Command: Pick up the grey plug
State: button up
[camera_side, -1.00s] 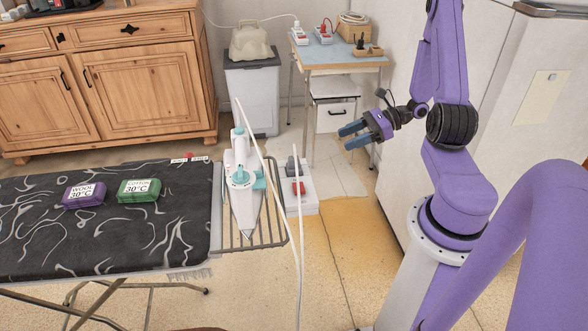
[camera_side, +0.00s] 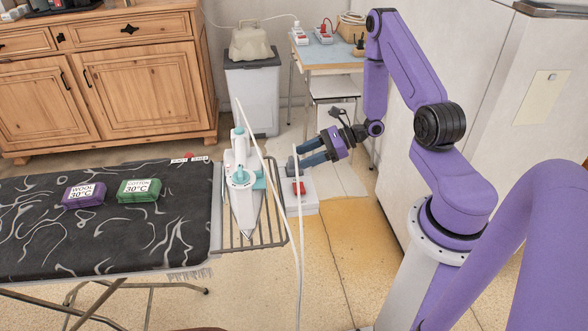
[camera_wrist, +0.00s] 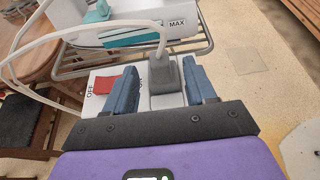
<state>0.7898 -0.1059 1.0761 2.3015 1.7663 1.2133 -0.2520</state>
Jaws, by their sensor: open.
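The grey plug (camera_wrist: 166,77) stands in a white switch box (camera_wrist: 135,103), with a pale cord rising from its top. In the wrist view it lies between the two blue fingers of my gripper (camera_wrist: 161,79), nearer the right one. The fingers are apart, and I cannot tell whether either touches the plug. In the side view my gripper (camera_side: 300,162) reaches in from the right, low over the back of the switch box (camera_side: 307,208).
The box has a red switch (camera_wrist: 103,85) marked OFF. A white and teal iron (camera_side: 243,190) stands on a wire rack (camera_side: 271,240) left of the box. Pale cords hang in front. A small table (camera_side: 335,69) stands behind.

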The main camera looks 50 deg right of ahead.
aim_at(294, 157)
jog(key=x, duration=0.4)
jog(key=shift+w+a, duration=0.1)
jog(key=shift+a, duration=0.05)
jog(key=c, duration=0.8)
jog(key=shift+r, duration=0.1)
